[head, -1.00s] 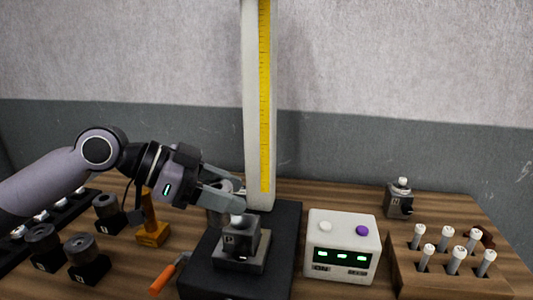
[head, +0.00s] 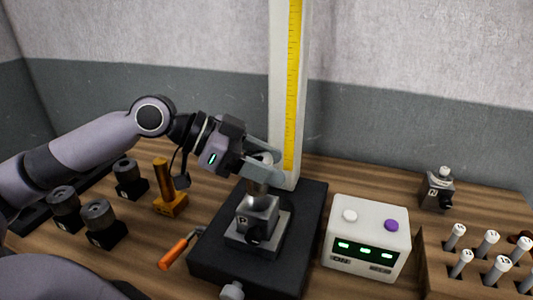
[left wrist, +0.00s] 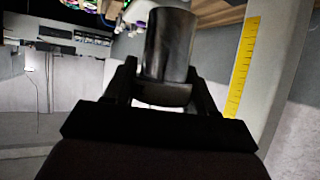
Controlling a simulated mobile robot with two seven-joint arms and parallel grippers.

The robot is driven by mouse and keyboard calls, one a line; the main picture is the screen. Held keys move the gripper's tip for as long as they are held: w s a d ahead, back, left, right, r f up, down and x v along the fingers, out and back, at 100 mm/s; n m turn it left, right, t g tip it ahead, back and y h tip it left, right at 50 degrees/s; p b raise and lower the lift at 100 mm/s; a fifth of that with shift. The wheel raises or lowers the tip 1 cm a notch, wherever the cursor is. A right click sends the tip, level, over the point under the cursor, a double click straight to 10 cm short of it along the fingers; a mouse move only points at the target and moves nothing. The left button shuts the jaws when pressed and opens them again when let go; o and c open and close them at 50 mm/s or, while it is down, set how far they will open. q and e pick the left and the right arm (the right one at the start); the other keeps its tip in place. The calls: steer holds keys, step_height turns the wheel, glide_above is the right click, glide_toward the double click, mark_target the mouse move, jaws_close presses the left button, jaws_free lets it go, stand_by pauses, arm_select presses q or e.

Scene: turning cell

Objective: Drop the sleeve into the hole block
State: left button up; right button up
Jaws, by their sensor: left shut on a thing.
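My left gripper (head: 262,168) is shut on the sleeve (head: 258,187), a grey metal cylinder. In the left wrist view the sleeve (left wrist: 170,45) stands out between the two fingers. In the head view the sleeve is upright, directly above the grey hole block marked P (head: 254,213). Its lower end meets the block's top in the picture; I cannot tell whether it touches or has entered. The block sits on a plate on a black base (head: 215,250). The hole itself is hidden. My right gripper is not in view.
A pale column with a yellow scale (head: 283,120) rises behind the block. A white control box (head: 367,240) stands right, a rack of pins (head: 450,280) beyond it.

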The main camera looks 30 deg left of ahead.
arm_select(q)
steer(key=b, duration=0.4)
glide_above(266, 195)
steer(key=s+d, duration=0.1)
steer(key=s, duration=0.1)
steer(key=shift+w+d+f, duration=0.1)
steer(key=shift+f, duration=2.55)
steer(key=shift+f+b, duration=0.75)
steer(key=shift+f, duration=0.15)
